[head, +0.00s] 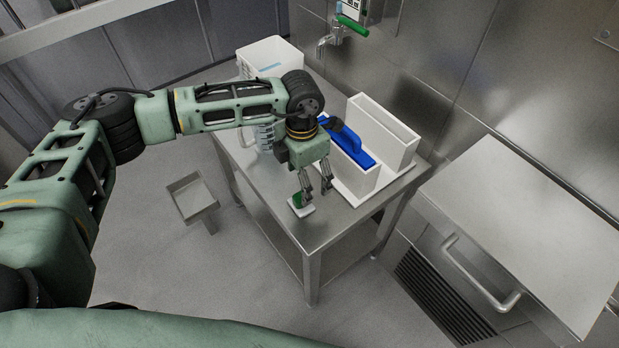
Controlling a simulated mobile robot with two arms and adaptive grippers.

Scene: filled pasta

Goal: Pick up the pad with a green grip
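The pad with a green grip (299,203) lies on the steel table (338,229) near its front left edge; its lower part is white. My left gripper (315,195) points down right above and beside the pad, its two fingers spread apart. One finger is over or against the green grip; I cannot tell whether it touches. The other finger is to the right of the pad. My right gripper is not in view.
A steel cabinet (530,225) with a handle stands at right.

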